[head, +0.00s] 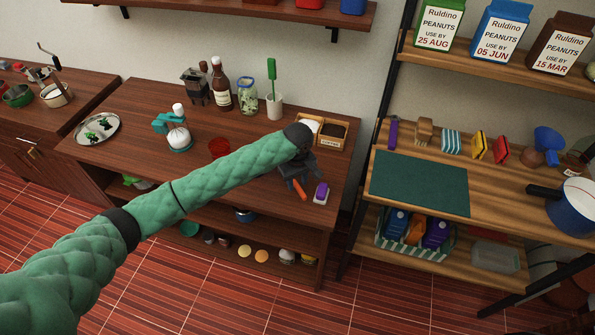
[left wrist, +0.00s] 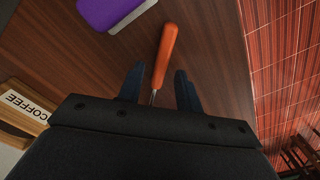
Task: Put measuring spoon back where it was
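An orange-handled utensil (head: 299,188) lies on the brown wooden table near its front right edge. It is perhaps the measuring spoon, but its head is hidden by my gripper. In the left wrist view its orange handle (left wrist: 166,52) points away from me, and its thin metal shaft runs down between my fingers. My left gripper (left wrist: 160,82) is open, its dark fingers on either side of the shaft with gaps showing. In the head view the left gripper (head: 297,168) hangs above the table at the utensil. My right gripper is not in view.
A purple-and-white block (head: 321,193) lies beside the orange handle. A wooden box labelled COFFEE (left wrist: 25,108) stands close to my gripper. A shelf rack (head: 420,185) stands at right.

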